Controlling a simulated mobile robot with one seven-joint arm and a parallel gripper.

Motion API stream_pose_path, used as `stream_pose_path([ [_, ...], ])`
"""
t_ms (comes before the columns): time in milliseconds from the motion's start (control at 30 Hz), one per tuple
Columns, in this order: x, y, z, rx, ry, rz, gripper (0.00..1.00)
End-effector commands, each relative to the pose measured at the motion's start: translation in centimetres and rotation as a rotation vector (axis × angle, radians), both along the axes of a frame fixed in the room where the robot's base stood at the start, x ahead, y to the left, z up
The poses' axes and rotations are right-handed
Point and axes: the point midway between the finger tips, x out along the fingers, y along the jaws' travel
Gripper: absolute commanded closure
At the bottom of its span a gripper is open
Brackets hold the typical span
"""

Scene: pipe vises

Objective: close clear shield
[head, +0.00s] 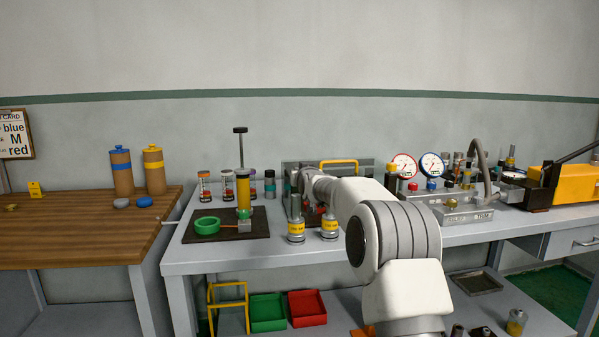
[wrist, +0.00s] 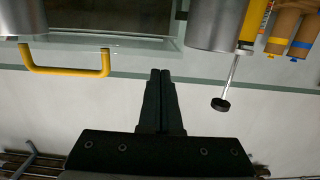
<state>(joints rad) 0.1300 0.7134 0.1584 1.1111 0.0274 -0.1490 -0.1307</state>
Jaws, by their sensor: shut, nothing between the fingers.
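The clear shield (wrist: 110,22) shows at the top left of the wrist view as a see-through panel with a pale edge. Its yellow handle (wrist: 65,71) hangs off that edge, left of my gripper. In the head view the yellow handle (head: 339,162) shows just behind my arm, along the top of the panel, and my arm hides much of the area below it. My gripper (wrist: 160,72) is shut and empty. Its fingertips appear close to the panel's edge and to the right of the handle. I cannot tell whether they touch.
Two yellow-banded metal cylinders (head: 296,231) stand at the bench front. Left of them is a dark plate (head: 185,237) with a green ring and a yellow pump-like column (head: 243,190). Gauges (head: 404,166) and a hose fixture stand to the right. A wooden table (head: 85,228) is at left.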

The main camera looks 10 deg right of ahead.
Motion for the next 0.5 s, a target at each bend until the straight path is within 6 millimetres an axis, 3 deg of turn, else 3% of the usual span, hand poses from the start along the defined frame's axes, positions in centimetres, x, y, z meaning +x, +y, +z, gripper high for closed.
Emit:
stream_pose_path([
  [300,0.0,0.0,0.3,0.0,0.0,0.0,1.0],
  [500,-0.5,0.1,3.2,0.0,-0.003,0.0,1.0],
])
